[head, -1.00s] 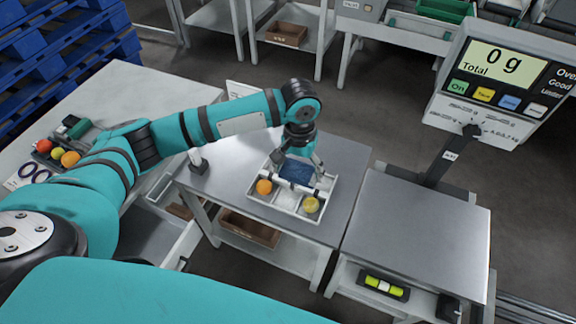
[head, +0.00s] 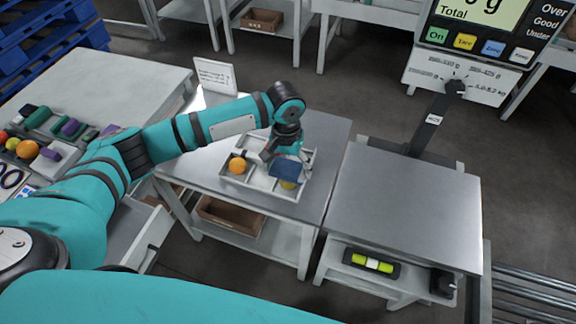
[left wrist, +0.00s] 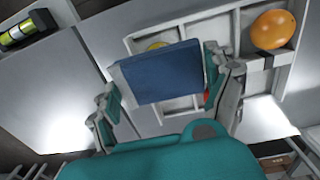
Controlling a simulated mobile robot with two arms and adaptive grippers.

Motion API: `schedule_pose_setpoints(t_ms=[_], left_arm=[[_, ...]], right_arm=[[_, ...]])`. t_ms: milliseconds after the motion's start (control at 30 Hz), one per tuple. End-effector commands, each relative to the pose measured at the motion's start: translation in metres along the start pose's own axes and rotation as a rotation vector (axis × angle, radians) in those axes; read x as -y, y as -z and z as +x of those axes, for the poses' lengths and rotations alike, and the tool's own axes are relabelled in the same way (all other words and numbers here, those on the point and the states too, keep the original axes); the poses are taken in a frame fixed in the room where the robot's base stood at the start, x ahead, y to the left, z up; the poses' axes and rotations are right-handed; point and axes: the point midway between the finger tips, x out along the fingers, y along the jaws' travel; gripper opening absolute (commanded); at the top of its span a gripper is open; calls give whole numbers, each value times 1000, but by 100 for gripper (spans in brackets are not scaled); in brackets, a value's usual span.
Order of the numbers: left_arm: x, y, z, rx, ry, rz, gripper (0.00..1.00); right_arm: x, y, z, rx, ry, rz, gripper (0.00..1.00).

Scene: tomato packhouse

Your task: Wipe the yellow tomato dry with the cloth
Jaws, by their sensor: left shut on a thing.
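My left gripper (head: 284,154) is shut on a folded blue cloth (head: 287,167) above the divided white tray (head: 257,186). The cloth is at the yellow tomato (head: 288,184), which sits in the tray's near right compartment and shows only below the cloth's edge. I cannot tell whether they touch. In the left wrist view the cloth (left wrist: 160,74) spans both fingers, and a sliver of the yellow tomato (left wrist: 156,46) shows past it. My right gripper is out of view.
An orange tomato (head: 237,165) sits in the tray's left compartment. A white sign (head: 215,76) stands behind on the steel table. A scale display (head: 490,30) rises at the right over a bare steel top (head: 405,205). Several items lie on the left table.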

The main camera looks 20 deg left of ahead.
Motion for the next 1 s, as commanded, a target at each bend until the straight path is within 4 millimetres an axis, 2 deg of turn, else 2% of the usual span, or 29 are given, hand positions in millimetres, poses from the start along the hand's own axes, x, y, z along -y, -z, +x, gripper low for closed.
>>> schedule_pose_setpoints(t_ms=[33,200,633,1000], left_arm=[[1,0,9,-1,1,0,60],[1,0,14,-1,1,0,60],[13,0,12,0,0,-1,60],[14,0,14,-1,0,0,60]], right_arm=[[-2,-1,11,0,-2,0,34],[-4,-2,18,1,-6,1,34],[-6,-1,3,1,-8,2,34],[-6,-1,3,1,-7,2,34]])
